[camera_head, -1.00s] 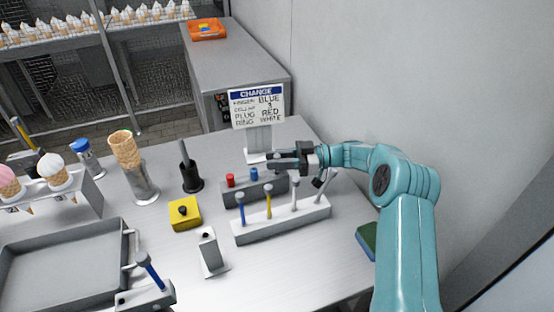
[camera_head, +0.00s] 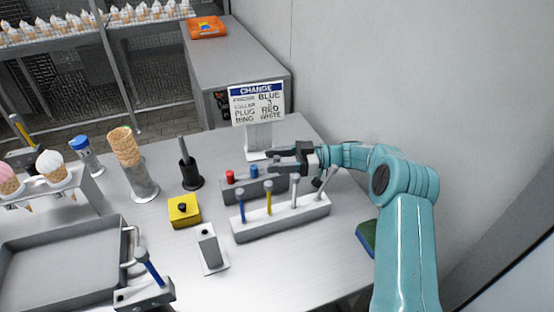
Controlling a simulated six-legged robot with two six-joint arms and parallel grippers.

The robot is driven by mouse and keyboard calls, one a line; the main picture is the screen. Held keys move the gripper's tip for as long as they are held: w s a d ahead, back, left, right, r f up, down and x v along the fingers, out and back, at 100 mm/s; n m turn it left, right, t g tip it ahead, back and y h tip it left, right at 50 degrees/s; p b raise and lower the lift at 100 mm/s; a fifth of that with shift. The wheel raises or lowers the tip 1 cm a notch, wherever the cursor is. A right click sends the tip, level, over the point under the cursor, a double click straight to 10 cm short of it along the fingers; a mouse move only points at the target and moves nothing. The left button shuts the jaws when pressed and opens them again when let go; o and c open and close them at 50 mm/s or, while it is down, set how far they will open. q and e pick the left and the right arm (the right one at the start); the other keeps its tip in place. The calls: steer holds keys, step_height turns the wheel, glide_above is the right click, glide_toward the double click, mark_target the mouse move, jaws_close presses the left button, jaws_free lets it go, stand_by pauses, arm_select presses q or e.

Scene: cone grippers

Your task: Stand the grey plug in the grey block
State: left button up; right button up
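The grey block (camera_head: 238,195) stands on the table behind the white rack. A red plug (camera_head: 230,176) and a blue plug (camera_head: 254,171) stand in its top. My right gripper (camera_head: 280,157) reaches in from the right, just above the block's right end, with its fingers pointing left. The arm and fingers cover that end. I cannot make out a grey plug; it may be hidden at the fingers. Whether the fingers are shut on something cannot be told. My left gripper is not in view.
A white rack (camera_head: 285,222) with several upright tools stands in front of the block. A sign (camera_head: 257,103) stands behind it. A yellow block (camera_head: 185,212), a black holder (camera_head: 191,178) and a grey tray (camera_head: 60,268) lie to the left.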

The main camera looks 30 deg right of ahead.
mark_target(277, 158)
steer(key=shift+f, duration=0.1)
step_height(277, 158, up, 20)
steer(key=p, duration=0.1)
steer(key=shift+p, duration=0.4)
steer(key=shift+c, duration=0.4)
